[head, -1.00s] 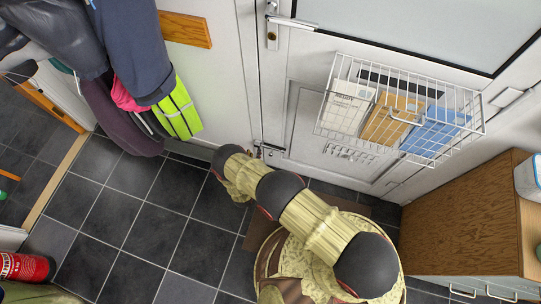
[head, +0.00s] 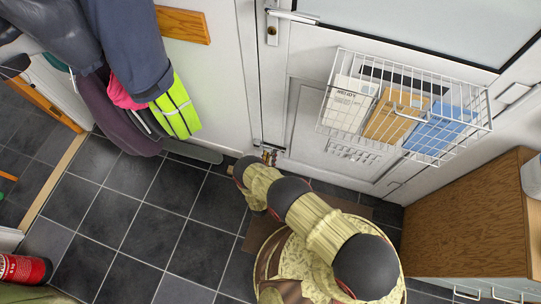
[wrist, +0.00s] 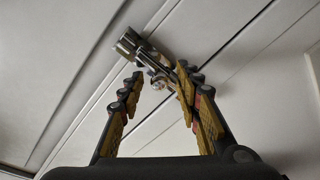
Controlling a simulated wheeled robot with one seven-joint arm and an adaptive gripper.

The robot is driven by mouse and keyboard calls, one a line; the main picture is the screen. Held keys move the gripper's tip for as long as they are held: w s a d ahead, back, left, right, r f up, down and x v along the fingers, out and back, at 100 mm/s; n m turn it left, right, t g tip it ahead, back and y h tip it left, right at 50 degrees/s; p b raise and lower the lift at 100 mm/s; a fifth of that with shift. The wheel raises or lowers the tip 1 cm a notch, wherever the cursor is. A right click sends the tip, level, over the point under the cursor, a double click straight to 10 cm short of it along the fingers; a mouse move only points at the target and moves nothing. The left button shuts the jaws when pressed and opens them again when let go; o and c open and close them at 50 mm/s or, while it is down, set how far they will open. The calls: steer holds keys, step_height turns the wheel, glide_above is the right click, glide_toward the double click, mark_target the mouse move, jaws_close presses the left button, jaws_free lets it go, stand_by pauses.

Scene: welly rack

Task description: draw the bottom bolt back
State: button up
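The bottom bolt (head: 270,148) is a small metal fitting low on the white door, at the edge beside the frame. In the wrist view the bolt (wrist: 130,44) is a metal barrel, with a shiny knob (wrist: 158,83) showing between my fingertips. My gripper (wrist: 158,76) is open, with one finger on each side of the knob. I cannot tell whether the right finger touches the bolt. In the head view my gripper (head: 267,157) is at the foot of the door by the bolt, mostly hidden by my arm.
A wire basket (head: 446,148) with papers hangs on the door to the right. The door handle (head: 290,17) is above. Coats (head: 135,45) hang at the left. A wooden cabinet (head: 465,215) stands at the right. The dark tiled floor (head: 140,215) at the left is clear.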

steer(key=shift+w+d, duration=0.1)
steer(key=shift+w, duration=0.4)
steer(key=c, duration=0.8)
jaws_close()
